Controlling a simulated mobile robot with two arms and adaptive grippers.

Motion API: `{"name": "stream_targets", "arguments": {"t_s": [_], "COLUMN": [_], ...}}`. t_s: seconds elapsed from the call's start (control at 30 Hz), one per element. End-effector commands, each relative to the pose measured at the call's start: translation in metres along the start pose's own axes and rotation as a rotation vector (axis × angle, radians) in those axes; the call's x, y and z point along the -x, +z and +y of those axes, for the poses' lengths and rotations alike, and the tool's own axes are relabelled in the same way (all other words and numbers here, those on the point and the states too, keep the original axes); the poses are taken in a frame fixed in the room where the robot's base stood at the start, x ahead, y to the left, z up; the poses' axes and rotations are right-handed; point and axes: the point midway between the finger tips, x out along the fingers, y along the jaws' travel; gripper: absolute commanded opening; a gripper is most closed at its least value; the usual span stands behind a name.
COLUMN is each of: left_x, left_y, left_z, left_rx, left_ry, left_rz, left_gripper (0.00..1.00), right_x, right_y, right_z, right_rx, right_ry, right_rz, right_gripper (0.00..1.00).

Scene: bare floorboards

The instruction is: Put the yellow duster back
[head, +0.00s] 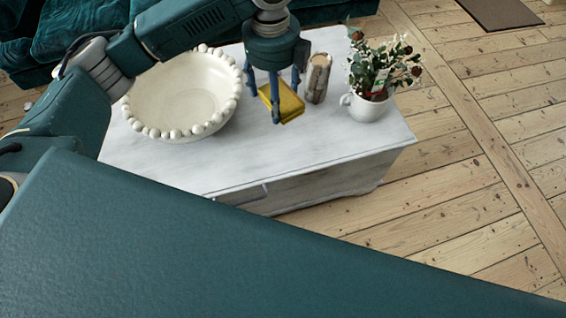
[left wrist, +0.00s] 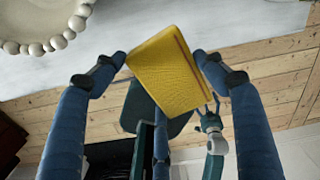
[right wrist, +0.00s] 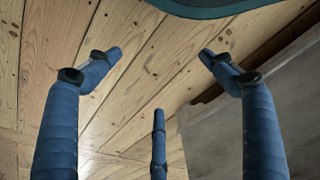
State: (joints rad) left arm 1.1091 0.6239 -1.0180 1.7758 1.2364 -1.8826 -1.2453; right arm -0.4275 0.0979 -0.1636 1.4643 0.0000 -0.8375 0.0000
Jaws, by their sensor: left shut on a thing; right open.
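The yellow duster (head: 288,104) is a flat yellow block held in my left gripper (head: 277,95), over the white table (head: 220,172) between the bowl and the wooden piece. In the left wrist view the duster (left wrist: 166,72) sits tilted between the fingertips of my left gripper (left wrist: 166,58). From the head view I cannot tell whether the duster touches the tabletop.
A large cream bowl with a beaded rim (head: 180,95) stands left of the duster. A wooden cylinder (head: 318,78) and a white cup with a leafy plant (head: 369,105) stand close on its right. The table front is clear. A teal sofa (head: 75,28) is behind.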

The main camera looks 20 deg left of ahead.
Motion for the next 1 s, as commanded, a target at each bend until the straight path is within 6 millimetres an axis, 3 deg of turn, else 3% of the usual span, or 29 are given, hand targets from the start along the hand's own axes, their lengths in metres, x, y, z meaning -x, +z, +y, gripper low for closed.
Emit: {"name": "stream_targets", "arguments": {"t_s": [0.03,0.2,0.37,0.8,1.0], "left_x": [-0.021,-0.040,-0.057,-0.172,-0.200], "left_y": [0.001,0.004,0.004,0.004,0.004], "left_z": [-0.003,-0.008,-0.009,-0.006,-0.007], "left_rx": [-0.074,-0.260,-0.311,-0.310,-0.311], "left_ry": [0.002,0.008,0.012,0.013,0.010], "left_rz": [0.003,0.006,0.009,0.008,0.006], "left_gripper": [0.50,0.50,0.50,0.50,0.50], "right_x": [-0.011,-0.010,-0.002,0.074,0.101], "right_y": [-0.003,-0.011,-0.019,-0.060,-0.066], "right_z": [0.001,0.001,0.001,0.006,0.007], "right_rx": [-0.001,-0.002,-0.004,-0.012,-0.014], "right_ry": [0.001,0.002,0.003,0.009,0.012], "right_rz": [0.006,0.013,0.020,0.068,0.079], "right_gripper": [0.82,0.82,0.82,0.82,0.82]}}
